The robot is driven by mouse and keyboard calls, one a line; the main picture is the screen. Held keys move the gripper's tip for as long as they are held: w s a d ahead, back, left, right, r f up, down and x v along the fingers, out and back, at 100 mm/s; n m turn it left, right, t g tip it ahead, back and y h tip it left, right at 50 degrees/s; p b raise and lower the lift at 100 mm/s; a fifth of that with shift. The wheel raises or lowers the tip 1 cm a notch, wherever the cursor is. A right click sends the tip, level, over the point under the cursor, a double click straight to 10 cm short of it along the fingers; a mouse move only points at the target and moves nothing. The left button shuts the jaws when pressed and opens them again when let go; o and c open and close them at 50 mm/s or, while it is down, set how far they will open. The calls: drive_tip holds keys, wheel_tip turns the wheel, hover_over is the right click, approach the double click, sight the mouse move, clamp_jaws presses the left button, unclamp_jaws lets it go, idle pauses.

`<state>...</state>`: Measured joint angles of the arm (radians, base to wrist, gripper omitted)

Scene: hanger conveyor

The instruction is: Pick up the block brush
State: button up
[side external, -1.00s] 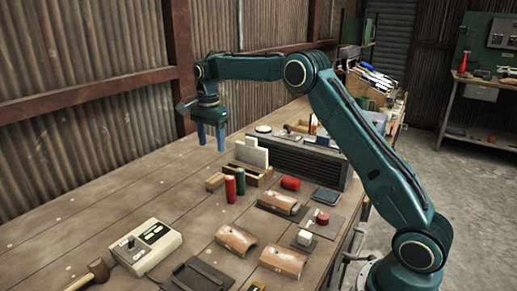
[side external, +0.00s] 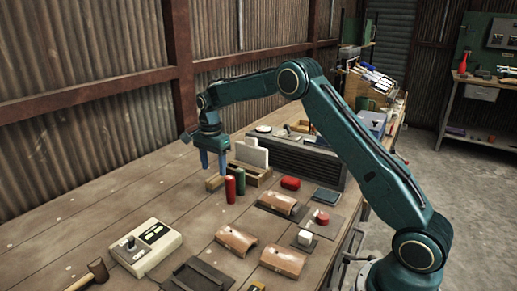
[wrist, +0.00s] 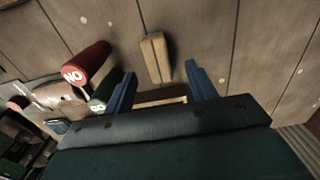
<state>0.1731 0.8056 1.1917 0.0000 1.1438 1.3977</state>
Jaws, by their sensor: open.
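The block brush appears to be the small tan wooden block (side external: 214,183) lying on the bench, left of the red and green cylinders. In the wrist view it (wrist: 155,57) lies lengthwise between and just beyond my fingertips, with a seam along its top. My gripper (side external: 213,169) is open and empty, with its blue fingers pointing down just above the block. In the side view the fingers partly overlap the block's far end. I cannot tell the exact height gap.
A red cylinder (side external: 230,189) and a green cylinder (side external: 240,181) stand close to the block's right. A control box (side external: 146,247) sits at front left. The bench left of the block is clear.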

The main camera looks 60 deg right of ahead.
sight(215, 177)
drive_tip(key=shift+s+f, duration=0.15)
drive_tip(key=shift+f, duration=2.35)
drive_tip(key=c, duration=1.1)
